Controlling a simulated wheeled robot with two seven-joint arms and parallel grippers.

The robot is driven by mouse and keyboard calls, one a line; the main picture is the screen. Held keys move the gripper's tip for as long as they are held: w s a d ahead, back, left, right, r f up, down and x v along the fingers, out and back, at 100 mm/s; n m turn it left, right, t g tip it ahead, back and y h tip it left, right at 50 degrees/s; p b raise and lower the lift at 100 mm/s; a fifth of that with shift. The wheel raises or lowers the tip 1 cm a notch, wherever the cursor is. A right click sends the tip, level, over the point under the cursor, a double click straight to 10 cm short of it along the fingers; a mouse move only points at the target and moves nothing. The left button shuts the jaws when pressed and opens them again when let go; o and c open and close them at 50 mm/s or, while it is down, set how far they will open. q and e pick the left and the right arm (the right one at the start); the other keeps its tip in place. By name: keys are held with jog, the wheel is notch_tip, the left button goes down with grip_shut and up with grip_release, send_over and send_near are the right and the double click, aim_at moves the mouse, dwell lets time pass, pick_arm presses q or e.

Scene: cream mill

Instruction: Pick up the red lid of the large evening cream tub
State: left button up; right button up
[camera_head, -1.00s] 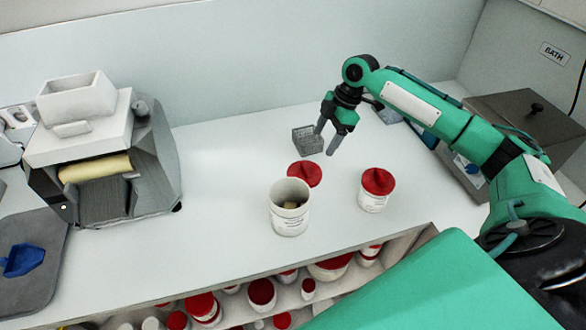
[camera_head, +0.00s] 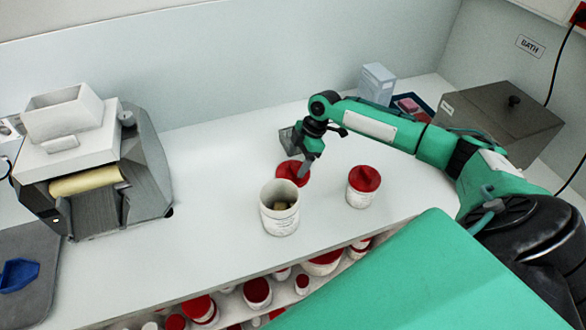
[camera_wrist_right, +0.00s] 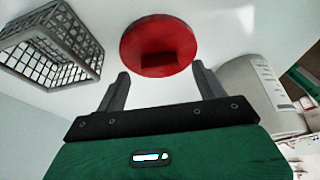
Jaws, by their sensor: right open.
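A red lid (camera_head: 291,172) lies on the white worktop just behind an open white tub (camera_head: 280,208), which has some pale content inside. In the right wrist view the red lid (camera_wrist_right: 158,46) is round with a raised square grip, just beyond the fingertips. My right gripper (camera_head: 303,170) is at the lid's right side in the head view. In the right wrist view its fingers (camera_wrist_right: 160,76) are apart, with nothing between them. My left gripper is not in view.
A grey wire basket (camera_wrist_right: 50,45) stands close to the lid, partly hidden by my gripper in the head view. A roller mill (camera_head: 95,160) stands at the left, a lidded metal bath (camera_head: 500,118) at the right. Several red-lidded jars (camera_head: 257,292) fill the shelf below.

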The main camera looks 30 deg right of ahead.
jog(key=shift+x, duration=1)
jog(key=shift+a+f, duration=0.1)
jog(key=shift+f, duration=0.05)
jog(key=c, duration=1.1)
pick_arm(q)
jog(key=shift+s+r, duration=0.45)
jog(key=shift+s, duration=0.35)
pick_arm(e)
jog(key=shift+o, duration=0.2)
